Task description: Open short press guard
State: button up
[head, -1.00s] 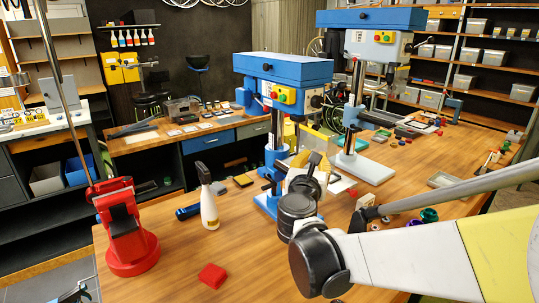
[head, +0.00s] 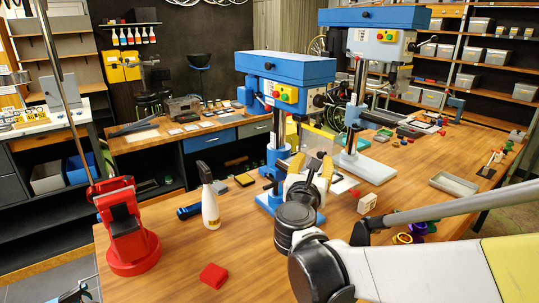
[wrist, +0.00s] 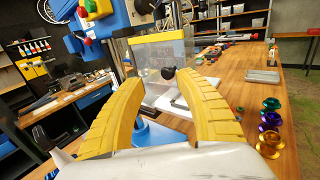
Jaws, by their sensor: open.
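The short press (head: 285,68) is the nearer blue drill press, with a control box carrying coloured buttons. Its guard (wrist: 150,60) is a clear panel with a yellow top edge, upright ahead of my gripper in the wrist view. A black round knob (wrist: 169,73) shows at the guard, close to my right finger's tip. My gripper (wrist: 157,82) has two curved yellow fingers, spread apart with nothing held between them. In the head view my gripper (head: 312,165) is in front of the press column and hides much of the guard. Contact with the knob cannot be told.
A taller blue-and-grey press (head: 375,50) stands behind to the right. A white spray bottle (head: 210,205), red block (head: 213,275) and red stand (head: 130,240) are on the left. Coloured spools (wrist: 270,125) lie to the right of my gripper. An empty tray (head: 454,184) is farther right.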

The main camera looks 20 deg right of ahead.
jog(key=v, duration=0.9)
jog(key=shift+s+a+r, duration=0.1)
